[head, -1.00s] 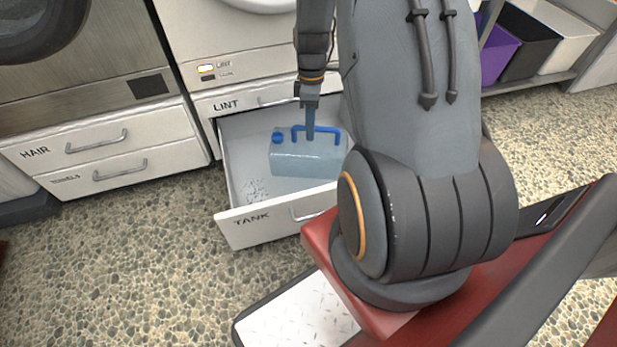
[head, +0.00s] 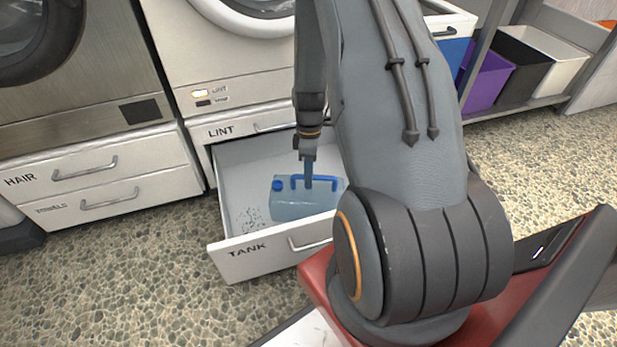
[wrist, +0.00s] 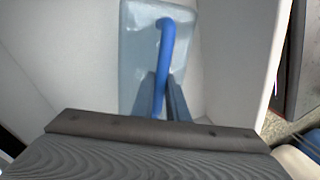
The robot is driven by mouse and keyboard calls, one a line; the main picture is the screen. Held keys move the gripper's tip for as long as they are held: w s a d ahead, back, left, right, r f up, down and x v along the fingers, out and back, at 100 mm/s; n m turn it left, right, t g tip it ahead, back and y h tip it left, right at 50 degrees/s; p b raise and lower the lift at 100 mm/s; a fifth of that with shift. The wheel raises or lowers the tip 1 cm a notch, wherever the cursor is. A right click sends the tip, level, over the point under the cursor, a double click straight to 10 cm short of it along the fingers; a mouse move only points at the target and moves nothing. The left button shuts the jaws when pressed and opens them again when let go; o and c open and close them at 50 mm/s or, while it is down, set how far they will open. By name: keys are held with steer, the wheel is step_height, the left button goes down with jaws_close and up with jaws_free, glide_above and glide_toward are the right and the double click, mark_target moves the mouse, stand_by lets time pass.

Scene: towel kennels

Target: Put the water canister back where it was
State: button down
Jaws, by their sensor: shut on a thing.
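The water canister (head: 298,205) is a pale blue translucent jug with a blue cap and blue handle. It is inside the open drawer (head: 236,262) labelled TANK, in the drawer's right part in the head view. My gripper (head: 308,186) points down and is shut on the canister's handle. In the wrist view the blue handle (wrist: 176,45) runs between the fingers of my gripper (wrist: 162,100), with the canister body (wrist: 138,50) beneath. I cannot tell whether the canister's base touches the drawer floor. My arm hides the drawer's right end.
The LINT drawer (head: 220,131) above is shut. Shut HAIR (head: 85,168) and towels (head: 110,195) drawers are at left. Purple (head: 487,78), black (head: 515,68) and white (head: 550,62) bins stand on a shelf at right. The floor in front is clear.

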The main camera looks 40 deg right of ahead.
steer(key=c, duration=1.7)
jaws_free()
steer(key=shift+f, duration=0.1)
steer(key=shift+c, duration=0.2)
steer(key=p+v, duration=0.5)
steer(key=v, duration=0.7)
steer(key=a+r, duration=1.1)
steer(key=a, duration=0.4)
steer(key=s+a+r+m+t, duration=0.15)
steer(key=s+a+r, duration=0.35)
steer(key=a+r, duration=0.5)
steer(key=s+a+r+m, duration=0.1)
steer(key=s+a+r, duration=0.2)
steer(key=s+a, duration=0.4)
steer(key=s+a+r+m, duration=0.2)
steer(key=s+a, duration=0.5)
steer(key=s, duration=0.5)
steer(key=shift+s+a+r+y, duration=0.3)
steer(key=shift+s+r, duration=0.05)
steer(key=shift+r, duration=0.55)
